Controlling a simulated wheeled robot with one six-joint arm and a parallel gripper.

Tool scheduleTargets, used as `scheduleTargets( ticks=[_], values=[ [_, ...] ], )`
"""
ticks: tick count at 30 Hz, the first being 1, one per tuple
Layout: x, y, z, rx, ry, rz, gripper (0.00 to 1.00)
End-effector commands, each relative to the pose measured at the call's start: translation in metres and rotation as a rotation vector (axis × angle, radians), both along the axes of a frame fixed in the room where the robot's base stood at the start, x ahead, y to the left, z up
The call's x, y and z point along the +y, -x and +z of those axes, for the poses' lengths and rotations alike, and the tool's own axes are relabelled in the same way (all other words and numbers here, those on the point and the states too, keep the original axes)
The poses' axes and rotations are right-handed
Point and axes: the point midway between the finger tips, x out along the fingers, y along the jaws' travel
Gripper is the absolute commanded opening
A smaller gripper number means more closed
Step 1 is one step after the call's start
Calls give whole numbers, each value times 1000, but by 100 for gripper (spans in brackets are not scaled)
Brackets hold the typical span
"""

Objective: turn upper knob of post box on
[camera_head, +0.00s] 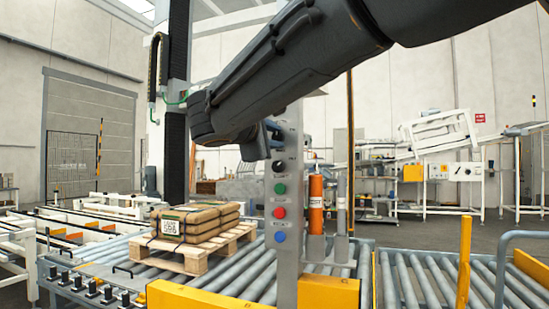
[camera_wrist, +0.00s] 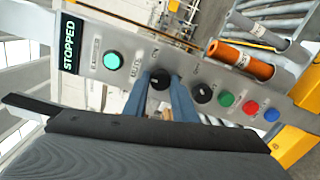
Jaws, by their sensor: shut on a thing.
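The post box (camera_head: 288,240) is a tall grey panel right of centre in the head view; in the wrist view its face (camera_wrist: 235,82) runs slantwise. The upper knob (camera_wrist: 159,79), black and round, sits between the blue fingers of my gripper (camera_wrist: 161,84), which is shut on it. In the head view my gripper (camera_head: 268,138) is at the panel's upper part, and my arm hides what lies above. The lower black knob (camera_wrist: 202,93) is free beside the fingers; it also shows in the head view (camera_head: 279,165).
Green (camera_head: 280,188), red (camera_head: 279,213) and blue (camera_head: 280,237) buttons line the panel below. A lit green lamp (camera_wrist: 112,60) and a display reading STOPPED (camera_wrist: 69,43) are above. An orange cylinder (camera_head: 316,205) stands close behind. A pallet (camera_head: 190,258) with sacks (camera_head: 195,222) lies left.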

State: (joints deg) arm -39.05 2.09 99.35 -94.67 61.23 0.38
Motion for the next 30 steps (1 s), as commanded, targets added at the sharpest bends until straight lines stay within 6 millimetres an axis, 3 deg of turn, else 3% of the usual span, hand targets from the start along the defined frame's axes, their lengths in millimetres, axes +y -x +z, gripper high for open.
scheduleTargets(
  ticks=[1,30],
  values=[
    [0,-2,-7,-11,-34,0,2],
    [-1,-1,-2,-237,-658,-1,2]
  ],
)
